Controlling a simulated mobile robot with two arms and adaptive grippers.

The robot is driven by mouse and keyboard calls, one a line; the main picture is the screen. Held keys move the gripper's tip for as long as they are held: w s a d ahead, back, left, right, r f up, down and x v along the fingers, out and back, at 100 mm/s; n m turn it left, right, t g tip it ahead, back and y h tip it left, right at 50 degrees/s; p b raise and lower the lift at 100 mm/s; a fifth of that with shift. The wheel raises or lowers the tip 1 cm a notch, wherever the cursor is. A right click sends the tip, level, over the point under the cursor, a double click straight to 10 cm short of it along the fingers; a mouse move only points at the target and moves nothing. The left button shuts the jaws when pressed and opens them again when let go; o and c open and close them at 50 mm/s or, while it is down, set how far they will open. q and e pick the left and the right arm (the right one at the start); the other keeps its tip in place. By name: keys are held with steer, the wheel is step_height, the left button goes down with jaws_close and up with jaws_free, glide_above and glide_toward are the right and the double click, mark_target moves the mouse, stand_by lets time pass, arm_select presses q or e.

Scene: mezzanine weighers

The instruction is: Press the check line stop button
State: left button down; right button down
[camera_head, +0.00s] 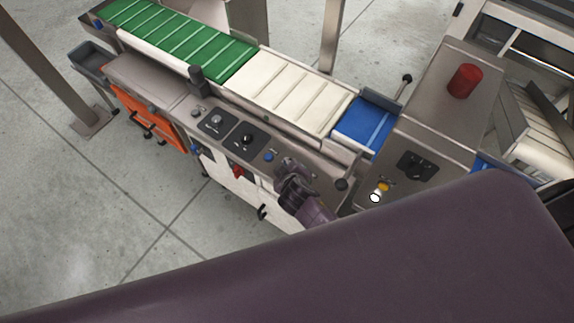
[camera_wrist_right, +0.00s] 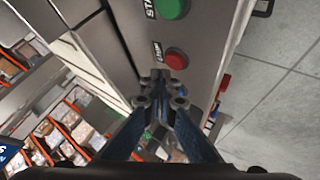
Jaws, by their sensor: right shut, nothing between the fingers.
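In the right wrist view a round red button (camera_wrist_right: 176,59) sits on a grey metal panel (camera_wrist_right: 204,40), with a dark label beside it that reads like STOP. A green button (camera_wrist_right: 170,8) with a START label is on the same panel. My right gripper (camera_wrist_right: 163,79) is shut and empty, its fingertips close beside the red button; I cannot tell whether they touch it. In the head view my right gripper (camera_head: 288,166) is over the front edge of the conveyor machine, where I cannot make out the red button. My left gripper is not in view.
A conveyor with a green belt (camera_head: 180,40), a white belt (camera_head: 290,98) and a blue belt (camera_head: 363,125) runs behind the panel. A steel cabinet (camera_head: 440,90) with a red beacon (camera_head: 465,80) stands right. Bare floor (camera_head: 100,200) lies at left.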

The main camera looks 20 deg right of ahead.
step_height(320, 180, up, 5)
steer(key=p, duration=0.5)
steer(key=shift+r, duration=0.1)
stand_by(0.4)
stand_by(0.4)
